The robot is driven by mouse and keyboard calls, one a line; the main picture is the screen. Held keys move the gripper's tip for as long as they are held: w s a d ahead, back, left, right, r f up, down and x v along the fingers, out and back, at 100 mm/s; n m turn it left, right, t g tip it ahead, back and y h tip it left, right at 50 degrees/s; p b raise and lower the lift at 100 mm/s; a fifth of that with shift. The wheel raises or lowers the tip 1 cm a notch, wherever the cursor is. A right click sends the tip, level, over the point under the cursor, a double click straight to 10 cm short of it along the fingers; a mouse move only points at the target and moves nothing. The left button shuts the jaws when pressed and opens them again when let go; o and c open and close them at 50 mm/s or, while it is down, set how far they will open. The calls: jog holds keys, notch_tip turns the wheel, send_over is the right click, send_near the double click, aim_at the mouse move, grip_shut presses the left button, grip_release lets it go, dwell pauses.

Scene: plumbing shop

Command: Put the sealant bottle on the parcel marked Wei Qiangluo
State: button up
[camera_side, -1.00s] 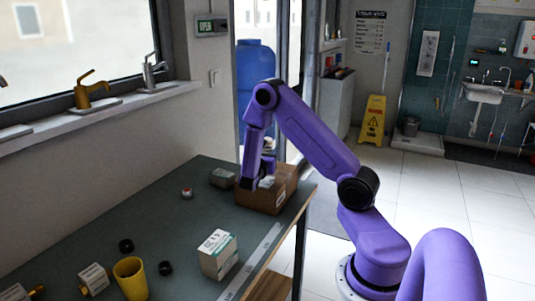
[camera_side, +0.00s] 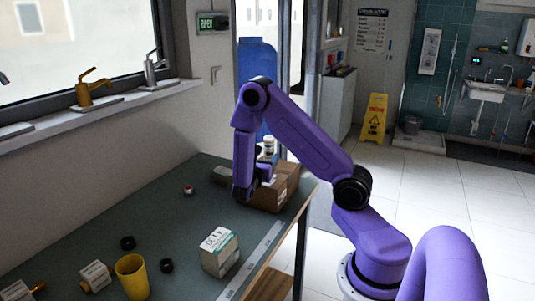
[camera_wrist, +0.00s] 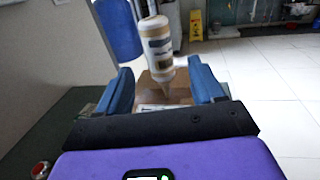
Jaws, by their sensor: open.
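In the side view my gripper (camera_side: 264,173) is at the parcel's left side. The parcel's label is too small to read.
A small box (camera_side: 221,175) lies left of my gripper. A white-and-green box (camera_side: 219,252), yellow cup (camera_side: 132,277), black rings (camera_side: 127,243) and a small red-topped item (camera_side: 188,190) are on the table. The table's middle is mostly clear; its right edge is near the parcel.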

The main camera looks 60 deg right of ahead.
jog(key=s+a+r+m+g+y, duration=0.1)
jog(key=s+a+m+y, duration=0.2)
jog(key=s+a+y, duration=0.6)
jog(key=s+a+r+m+g+y, duration=0.2)
jog(key=s+a+m+y, duration=0.2)
jog(key=s+a+y, duration=0.5)
jog(key=s+a, duration=0.3)
jog(key=a, duration=0.4)
jog(key=s+a, duration=0.3)
jog(key=a, duration=0.4)
jog(key=shift+s+r+m, duration=0.2)
jog(key=shift+s+m, duration=0.05)
jog(key=shift+m, duration=0.05)
